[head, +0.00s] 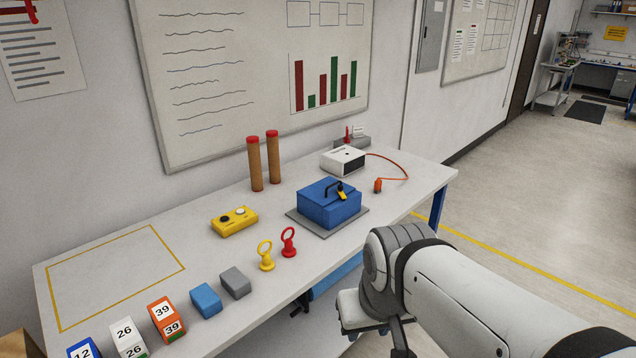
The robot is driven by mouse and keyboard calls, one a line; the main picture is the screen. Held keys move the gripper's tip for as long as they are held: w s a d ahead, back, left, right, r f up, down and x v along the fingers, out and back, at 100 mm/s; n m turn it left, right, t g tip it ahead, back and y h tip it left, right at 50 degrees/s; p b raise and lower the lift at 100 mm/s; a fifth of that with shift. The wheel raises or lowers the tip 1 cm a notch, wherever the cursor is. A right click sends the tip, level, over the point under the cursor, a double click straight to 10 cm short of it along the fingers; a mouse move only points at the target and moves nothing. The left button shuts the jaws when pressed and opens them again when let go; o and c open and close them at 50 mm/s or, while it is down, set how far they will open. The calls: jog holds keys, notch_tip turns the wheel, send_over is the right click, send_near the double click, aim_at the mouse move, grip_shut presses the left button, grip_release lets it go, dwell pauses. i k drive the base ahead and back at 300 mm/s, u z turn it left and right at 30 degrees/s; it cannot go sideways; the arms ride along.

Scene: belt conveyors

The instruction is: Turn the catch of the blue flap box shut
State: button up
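The blue flap box (325,207) sits on a grey mat (318,229) toward the right part of the white table. Its lid looks closed and has a black handle (334,186) on top. A yellow catch (342,194) shows at the upper front edge of the box. It looks tilted, but its exact position is too small to tell. My arm comes in from the lower right, in front of the table and apart from the box. My gripper is not clearly visible in the head view.
Yellow (266,256) and red (288,242) ring-topped pegs stand left of the box. A yellow button box (234,221), two brown cylinders (255,164) and a white device (343,161) with an orange cable are nearby. Several blocks line the front edge. A yellow-outlined area (115,275) is empty.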

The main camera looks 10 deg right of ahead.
aim_at(340, 191)
jog(key=z, duration=0.05)
jog(key=i, duration=1)
jog(key=u, duration=0.05)
